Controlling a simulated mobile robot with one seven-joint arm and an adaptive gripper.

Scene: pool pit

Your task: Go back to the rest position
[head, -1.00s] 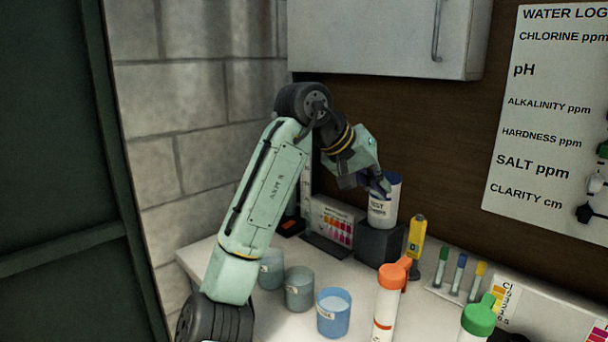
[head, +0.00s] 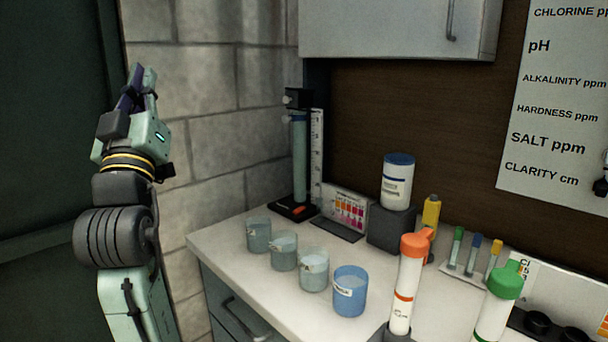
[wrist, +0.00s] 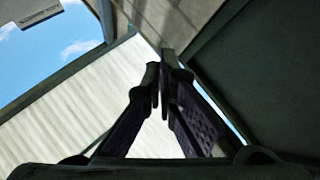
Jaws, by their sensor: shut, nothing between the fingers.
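My gripper (head: 138,82) is raised at the left of the head view, in front of the block wall and clear of the counter. Its fingers point upward and are shut with nothing between them. In the wrist view the fingertips (wrist: 161,75) meet near the middle, with a pale panelled surface, a dark panel and patches of blue sky beyond them.
The white counter (head: 228,254) holds several beakers, including a blue one (head: 350,291), an orange-capped tube (head: 404,290) and a green-capped tube (head: 495,305). A white tub (head: 397,183) stands on a dark block (head: 391,230). A wall cabinet (head: 400,28) hangs above.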

